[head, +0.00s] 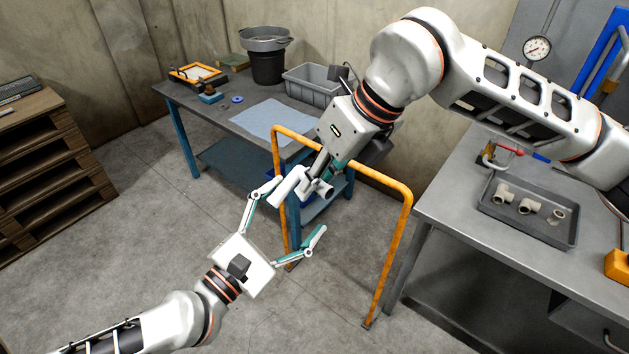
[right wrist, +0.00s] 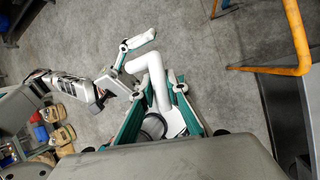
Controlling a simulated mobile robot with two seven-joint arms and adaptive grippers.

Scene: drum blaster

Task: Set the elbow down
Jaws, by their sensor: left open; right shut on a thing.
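My right gripper (head: 308,182) is shut on a white pipe elbow (head: 287,188), holding it in the air near the orange rail. In the right wrist view the elbow (right wrist: 157,84) sits between the teal fingers, its bent end pointing away and a dark round opening near the palm. My left gripper (head: 294,210) is open, below and beside the elbow, its fingers spread toward it. The left gripper's upper finger is close to the elbow; I cannot tell whether they touch. The left gripper also shows beside the elbow in the right wrist view.
An orange rail (head: 340,165) stands by both arms. Behind it is a workbench with a blue cloth (head: 262,121), grey bin (head: 308,88) and dark bucket (head: 267,64). The right-hand table holds a grey tray (head: 565,232) with several pipe fittings. A wooden rack (head: 45,175) stands left.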

